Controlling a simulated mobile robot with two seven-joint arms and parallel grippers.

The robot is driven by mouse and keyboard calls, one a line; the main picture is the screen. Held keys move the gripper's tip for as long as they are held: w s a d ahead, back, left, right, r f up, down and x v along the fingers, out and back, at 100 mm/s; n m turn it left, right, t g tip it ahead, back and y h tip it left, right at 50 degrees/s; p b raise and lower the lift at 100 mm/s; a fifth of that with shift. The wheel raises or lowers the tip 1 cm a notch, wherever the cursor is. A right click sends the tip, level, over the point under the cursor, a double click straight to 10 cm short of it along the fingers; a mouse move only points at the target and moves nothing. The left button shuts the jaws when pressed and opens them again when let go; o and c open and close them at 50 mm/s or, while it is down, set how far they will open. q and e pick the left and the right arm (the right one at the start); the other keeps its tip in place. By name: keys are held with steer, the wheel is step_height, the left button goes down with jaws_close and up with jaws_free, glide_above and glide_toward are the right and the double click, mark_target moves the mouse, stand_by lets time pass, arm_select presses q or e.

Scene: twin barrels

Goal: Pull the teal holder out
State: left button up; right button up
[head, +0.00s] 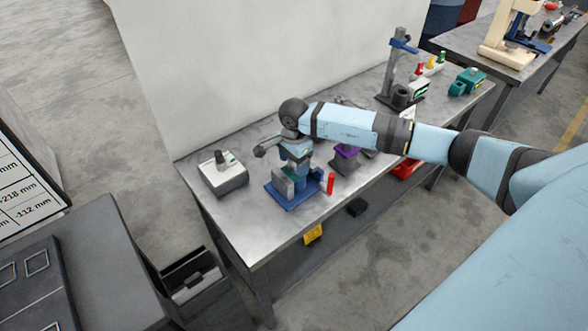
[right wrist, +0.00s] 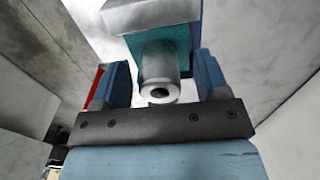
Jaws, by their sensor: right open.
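The teal holder (right wrist: 184,48) shows in the right wrist view, with a grey round cylinder (right wrist: 158,75) with a hole in its end in front of it. My right gripper (right wrist: 165,80) is open, with one blue finger on each side of the cylinder and holder. I cannot tell whether the fingers touch them. In the head view my right gripper (head: 296,156) points down at a blue-based fixture (head: 290,201) on the bench. The gripper and wrist hide much of the holder there. My left gripper is not in view.
On the metal bench (head: 262,235), a grey-white box (head: 223,177) stands left of the fixture. A red cylinder (head: 330,183) and a purple-topped stand (head: 345,158) are close on its right. The front left bench is clear.

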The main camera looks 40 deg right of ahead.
steer(key=c, duration=1.2)
steer(key=shift+o, duration=0.2)
steer(key=shift+r, duration=0.1)
steer(key=shift+r, duration=0.65)
steer(key=shift+r+p, duration=1.5)
steer(key=shift+r, duration=1.6)
